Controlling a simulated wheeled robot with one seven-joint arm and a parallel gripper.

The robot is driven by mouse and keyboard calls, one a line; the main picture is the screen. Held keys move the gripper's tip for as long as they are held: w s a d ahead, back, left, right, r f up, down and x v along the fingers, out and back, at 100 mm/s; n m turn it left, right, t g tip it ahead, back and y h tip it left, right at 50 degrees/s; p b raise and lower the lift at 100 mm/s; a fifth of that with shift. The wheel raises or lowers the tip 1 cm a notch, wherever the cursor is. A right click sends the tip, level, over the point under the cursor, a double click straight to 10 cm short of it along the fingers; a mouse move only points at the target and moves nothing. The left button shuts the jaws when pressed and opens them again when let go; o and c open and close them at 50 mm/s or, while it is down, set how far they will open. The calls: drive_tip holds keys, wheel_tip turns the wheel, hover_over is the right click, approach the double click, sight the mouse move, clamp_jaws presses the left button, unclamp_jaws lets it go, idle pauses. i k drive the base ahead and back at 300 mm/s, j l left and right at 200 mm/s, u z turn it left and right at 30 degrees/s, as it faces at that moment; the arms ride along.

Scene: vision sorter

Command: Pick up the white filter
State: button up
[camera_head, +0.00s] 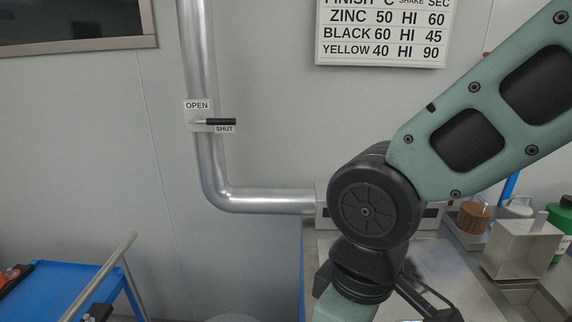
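I cannot pick out a white filter in the head view. My arm crosses the right half of the picture and hides part of the work surface behind it. Black parts that look like my gripper (428,298) show low behind the arm, cut by the bottom edge. Its fingertips are hidden, so I cannot tell whether it is open or holds anything.
A metal worktop (455,275) lies behind my arm. At right stand a metal box (522,250), a brown round object (474,217) and a green bottle (561,215). A blue cart (50,290) is at lower left. A pipe (202,90) with an OPEN/SHUT lever (218,122) runs down the wall.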

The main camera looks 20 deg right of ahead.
sight(510, 209)
drive_tip(key=k+l+z, duration=0.3)
drive_tip(key=l, duration=1.55)
drive_tip(key=i+l+z, duration=0.15)
drive_tip(key=l+z, duration=0.15)
drive_tip(key=l, duration=1.5)
drive_tip(key=j, duration=0.3)
drive_tip(key=i, duration=0.05)
